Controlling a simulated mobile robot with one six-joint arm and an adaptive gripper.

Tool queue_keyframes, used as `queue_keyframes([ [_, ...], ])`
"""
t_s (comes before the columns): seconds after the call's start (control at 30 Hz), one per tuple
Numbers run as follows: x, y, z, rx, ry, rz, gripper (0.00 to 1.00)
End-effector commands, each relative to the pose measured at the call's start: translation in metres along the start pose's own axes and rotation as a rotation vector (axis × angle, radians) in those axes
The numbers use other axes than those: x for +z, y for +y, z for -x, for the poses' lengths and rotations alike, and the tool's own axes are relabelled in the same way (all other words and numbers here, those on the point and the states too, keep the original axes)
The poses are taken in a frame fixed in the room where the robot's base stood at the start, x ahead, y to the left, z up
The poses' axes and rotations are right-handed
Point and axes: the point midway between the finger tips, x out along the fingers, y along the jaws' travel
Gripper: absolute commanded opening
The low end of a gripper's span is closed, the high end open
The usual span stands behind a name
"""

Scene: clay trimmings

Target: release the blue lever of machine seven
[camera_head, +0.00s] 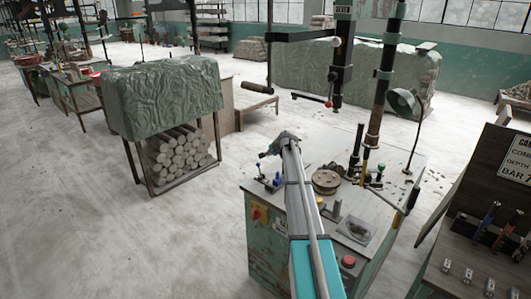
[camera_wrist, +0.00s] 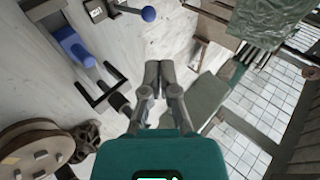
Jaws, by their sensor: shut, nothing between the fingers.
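A green machine (camera_head: 268,240) with a worktop stands in front of me; I cannot read a number seven on it. At the worktop's left edge are small blue parts (camera_head: 277,181), near a blue knob (camera_head: 257,165). In the wrist view, a blue ball knob (camera_wrist: 148,13) on a thin rod is at the top, and a blue cylindrical grip (camera_wrist: 75,46) on a dark bracket is at the upper left. I cannot tell which is the task's lever. My gripper (camera_head: 265,153) is shut and empty above the left edge, apart from both; its fingers (camera_wrist: 158,68) show in the wrist view.
Wooden discs (camera_head: 326,181) lie on the worktop, near dark and yellow upright levers. A red button (camera_head: 348,262) is at the front. A dark column (camera_head: 379,105) rises behind. A covered rack of logs (camera_head: 180,158) stands left, with free floor between.

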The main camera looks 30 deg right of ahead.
Motion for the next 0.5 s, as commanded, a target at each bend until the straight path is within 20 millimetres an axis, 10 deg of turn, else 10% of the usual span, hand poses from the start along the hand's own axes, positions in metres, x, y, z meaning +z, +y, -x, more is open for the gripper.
queue_keyframes([
  [0.5,0.001,-0.003,0.035,0.0,-0.001,0.001,0.0],
])
